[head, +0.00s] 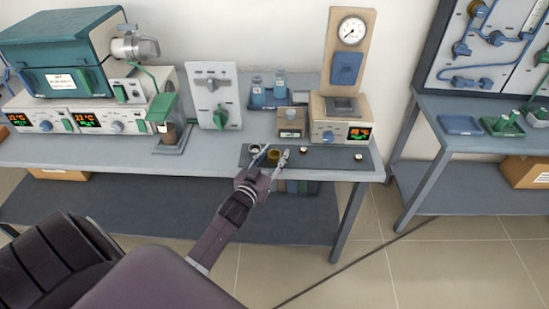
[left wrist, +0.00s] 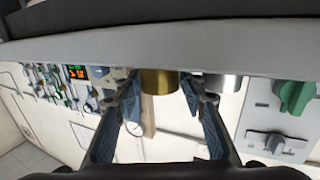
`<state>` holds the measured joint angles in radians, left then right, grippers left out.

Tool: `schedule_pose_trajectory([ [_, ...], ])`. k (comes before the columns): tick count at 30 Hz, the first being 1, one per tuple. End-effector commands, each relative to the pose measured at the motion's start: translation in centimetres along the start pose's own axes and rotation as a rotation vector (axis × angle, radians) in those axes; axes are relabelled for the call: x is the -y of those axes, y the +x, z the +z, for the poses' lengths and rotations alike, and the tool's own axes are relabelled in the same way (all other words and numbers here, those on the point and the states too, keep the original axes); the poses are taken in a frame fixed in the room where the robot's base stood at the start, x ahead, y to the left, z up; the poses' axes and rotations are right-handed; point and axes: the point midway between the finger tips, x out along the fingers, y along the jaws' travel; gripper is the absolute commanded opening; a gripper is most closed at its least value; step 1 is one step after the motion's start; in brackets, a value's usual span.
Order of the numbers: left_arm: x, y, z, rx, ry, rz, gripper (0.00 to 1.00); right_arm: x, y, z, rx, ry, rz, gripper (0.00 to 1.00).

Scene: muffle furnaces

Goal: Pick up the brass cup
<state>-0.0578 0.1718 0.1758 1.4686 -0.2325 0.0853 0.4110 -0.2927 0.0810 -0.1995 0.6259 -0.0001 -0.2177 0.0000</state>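The brass cup (head: 273,155) stands on a dark mat (head: 330,157) near the front edge of the bench. In the left wrist view, which is upside down, the brass cup (left wrist: 158,82) shows between the fingertips. My left gripper (head: 272,158) reaches in from the front with one finger on each side of the cup. It also shows in the left wrist view (left wrist: 160,90), where its fingers are spread, with narrow gaps to the cup. I cannot tell whether either finger touches it. My right gripper is out of view.
A silver cup (left wrist: 222,83) stands close beside the brass cup. Small vessels (head: 302,150) and (head: 359,156) sit farther right on the mat. Behind are a wooden box (head: 291,123), blue bottles (head: 257,95) and a gauge stand (head: 346,60). The bench front is open.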

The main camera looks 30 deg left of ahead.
Motion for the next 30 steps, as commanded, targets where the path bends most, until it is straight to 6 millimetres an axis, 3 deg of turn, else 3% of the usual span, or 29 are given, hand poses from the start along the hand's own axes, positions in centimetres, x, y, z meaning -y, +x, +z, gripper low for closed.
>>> schedule_pose_trajectory([
  [5, 0.0, 0.0, 0.0, 0.0, 0.001, 0.0, 0.36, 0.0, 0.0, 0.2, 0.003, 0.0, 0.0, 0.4],
  [14, 0.0, -0.1, 0.0, 0.0, 0.001, 0.0, 0.03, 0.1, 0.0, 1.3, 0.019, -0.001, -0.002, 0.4],
  [23, 0.0, -0.1, -0.2, -0.001, 0.001, 0.0, 0.03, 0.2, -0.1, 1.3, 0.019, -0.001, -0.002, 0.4],
  [30, 0.1, -0.2, -2.7, -0.003, 0.004, 0.001, 0.03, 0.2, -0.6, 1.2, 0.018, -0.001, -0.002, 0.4],
])
